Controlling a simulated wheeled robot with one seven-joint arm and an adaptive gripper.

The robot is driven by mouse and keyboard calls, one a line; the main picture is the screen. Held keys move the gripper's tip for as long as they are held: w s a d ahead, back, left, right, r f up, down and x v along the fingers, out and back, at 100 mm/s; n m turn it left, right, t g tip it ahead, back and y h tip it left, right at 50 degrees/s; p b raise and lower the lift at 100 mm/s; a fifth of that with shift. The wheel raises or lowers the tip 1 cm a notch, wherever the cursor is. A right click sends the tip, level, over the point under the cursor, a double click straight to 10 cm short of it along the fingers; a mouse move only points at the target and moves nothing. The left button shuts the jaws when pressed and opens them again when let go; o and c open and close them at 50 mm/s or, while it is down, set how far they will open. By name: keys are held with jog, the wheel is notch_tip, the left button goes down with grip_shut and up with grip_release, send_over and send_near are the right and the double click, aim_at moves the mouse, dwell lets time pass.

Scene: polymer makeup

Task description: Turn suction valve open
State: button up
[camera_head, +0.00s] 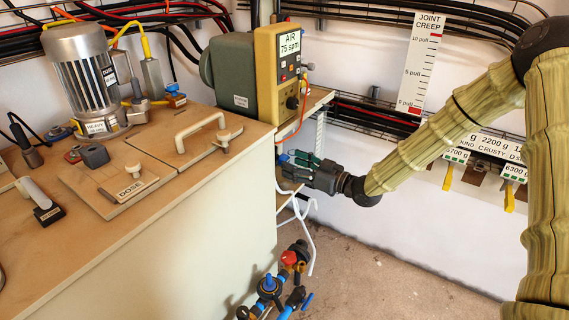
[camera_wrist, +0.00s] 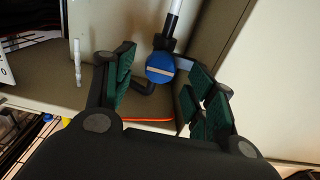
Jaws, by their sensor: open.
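My gripper (camera_head: 290,163) reaches in beside the bench's right side, below the air unit. In the wrist view, its green-padded fingers (camera_wrist: 160,84) are spread apart. A round blue valve knob (camera_wrist: 160,68) with a pale bar across it sits on a black fitting with a pale pipe above. It appears in the gap between the fingers, with no contact visible. I read no label on it, so I cannot tell for sure that it is the suction valve. In the head view this knob is hidden. Other valves with blue knobs (camera_head: 268,284) and a red knob (camera_head: 289,258) stand low by the bench.
The bench (camera_head: 225,225) with a motor (camera_head: 82,72) and a dose lid (camera_head: 125,187) fills the left. A yellow air unit (camera_head: 276,75) stands above my gripper. White hoses (camera_head: 311,235) hang below it. The floor (camera_head: 385,285) at right is clear.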

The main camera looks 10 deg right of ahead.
jog(key=shift+b+x, duration=0.3)
jog(key=shift+x, duration=1.7)
jog(key=c, duration=1.1)
